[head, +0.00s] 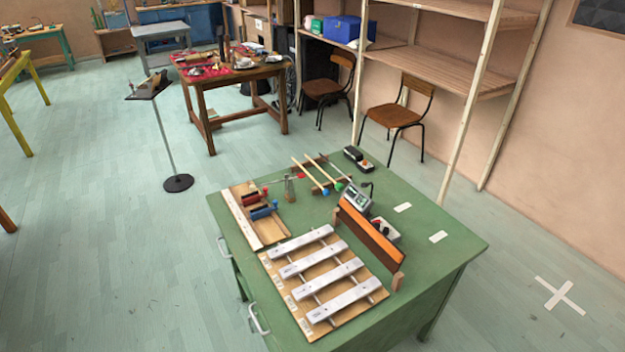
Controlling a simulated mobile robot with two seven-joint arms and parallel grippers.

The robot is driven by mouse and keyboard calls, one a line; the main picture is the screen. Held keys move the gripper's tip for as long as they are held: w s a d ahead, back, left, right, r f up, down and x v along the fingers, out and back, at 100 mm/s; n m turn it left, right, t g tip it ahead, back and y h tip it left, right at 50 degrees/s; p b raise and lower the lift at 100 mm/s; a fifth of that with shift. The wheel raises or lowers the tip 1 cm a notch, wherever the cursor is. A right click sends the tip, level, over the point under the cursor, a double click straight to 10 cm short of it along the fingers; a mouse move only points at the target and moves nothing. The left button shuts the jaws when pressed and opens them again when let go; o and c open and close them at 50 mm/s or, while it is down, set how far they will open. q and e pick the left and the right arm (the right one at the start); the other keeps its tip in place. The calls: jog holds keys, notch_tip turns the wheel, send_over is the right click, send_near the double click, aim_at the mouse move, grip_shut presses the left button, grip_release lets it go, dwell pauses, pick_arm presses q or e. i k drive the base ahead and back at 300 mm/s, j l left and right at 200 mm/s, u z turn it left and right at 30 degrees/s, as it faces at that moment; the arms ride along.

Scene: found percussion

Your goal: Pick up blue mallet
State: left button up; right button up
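A mallet with a pale wooden stick and a blue head (325,191) lies on the green table, towards its far side. It is the left one of two nearly parallel mallets, with the head towards me. The other mallet, with a green head (338,186), lies just to its right. The sticks' far ends reach near the table's back edge. A thin dark rest seems to lie under the sticks. Neither of my grippers is in view.
The green table (450,255) also holds a metal-bar instrument (330,280), an upright orange-brown board (371,238), a small grey device (356,199) and a wooden tray with red and blue items (263,211). The table's right side is mostly clear. A thin stand (165,140) is beyond.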

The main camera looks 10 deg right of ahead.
aim_at(326, 193)
jog(key=i+j+u, duration=0.3)
jog(key=j, duration=0.35)
jog(key=i+j+u, duration=0.35)
jog(key=j, duration=0.25)
jog(key=i+j+u, duration=0.3)
jog(key=i+j, duration=0.2)
jog(key=i, duration=0.35)
jog(key=i+j+z, duration=0.1)
jog(key=i, duration=0.4)
jog(key=i+j+z, duration=0.1)
jog(key=i+j, duration=0.2)
jog(key=i, duration=0.25)
jog(key=i+z, duration=0.4)
jog(key=i, duration=0.3)
jog(key=i+j+z, duration=0.2)
jog(key=i+z, duration=0.25)
jog(key=i, duration=0.25)
jog(key=i+l+z, duration=0.1)
jog(key=i+z, duration=0.2)
jog(key=z, duration=0.2)
jog(key=i+z, duration=0.45)
jog(key=i+j+z, duration=0.2)
jog(key=z, duration=0.3)
jog(key=i+z, duration=0.45)
jog(key=i+j+z, duration=0.2)
jog(key=z, duration=0.2)
